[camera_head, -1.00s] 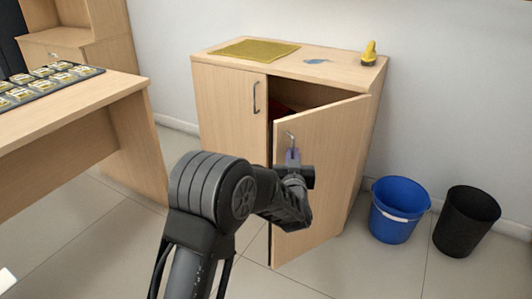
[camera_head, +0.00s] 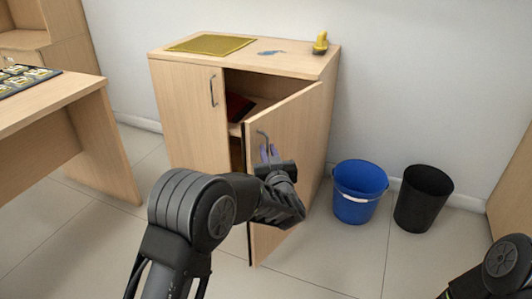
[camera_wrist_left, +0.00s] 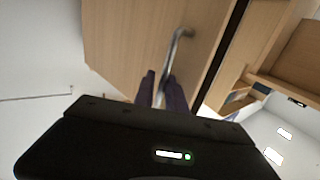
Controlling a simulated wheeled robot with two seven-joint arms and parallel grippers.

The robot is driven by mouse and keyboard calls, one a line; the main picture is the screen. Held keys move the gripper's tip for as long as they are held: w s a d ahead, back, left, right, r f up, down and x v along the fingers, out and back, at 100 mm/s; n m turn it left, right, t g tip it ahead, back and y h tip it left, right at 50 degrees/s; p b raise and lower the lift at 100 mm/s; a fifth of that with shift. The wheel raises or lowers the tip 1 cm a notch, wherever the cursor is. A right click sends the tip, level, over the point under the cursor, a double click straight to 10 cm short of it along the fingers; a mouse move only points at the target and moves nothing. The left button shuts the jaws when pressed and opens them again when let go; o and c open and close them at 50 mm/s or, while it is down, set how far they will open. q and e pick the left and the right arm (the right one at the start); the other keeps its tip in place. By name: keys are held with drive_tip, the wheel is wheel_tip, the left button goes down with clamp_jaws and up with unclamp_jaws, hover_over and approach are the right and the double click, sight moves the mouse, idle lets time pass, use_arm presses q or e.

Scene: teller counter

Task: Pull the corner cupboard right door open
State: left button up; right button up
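The corner cupboard (camera_head: 182,100) is light wood, and its left door is closed with a metal handle (camera_head: 212,91). Its right door (camera_head: 295,135) is hinged at the right and stands partly open, swung out toward me. The right door's handle (camera_head: 263,138) is a metal bar near the free edge. My left gripper (camera_head: 268,153) is at this handle. In the left wrist view its dark fingers (camera_wrist_left: 163,92) lie close on both sides of the handle bar (camera_wrist_left: 179,42), shut on it. Part of my right arm shows at lower right, but its gripper is out of view.
A dark red item (camera_head: 239,107) lies on the shelf inside. A yellow mat (camera_head: 211,44), a blue patch and a yellow object (camera_head: 320,43) are on top. A blue bucket (camera_head: 357,195) and black bin (camera_head: 424,198) stand right of the cupboard. A desk (camera_head: 60,105) is left.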

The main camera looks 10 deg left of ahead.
use_arm(q)
drive_tip(key=p+v, duration=0.1)
drive_tip(key=v, duration=0.6)
drive_tip(key=shift+s+p, duration=0.3)
drive_tip(key=shift+s, duration=0.1)
drive_tip(key=shift+d+f, duration=0.1)
drive_tip(key=shift+d, duration=0.05)
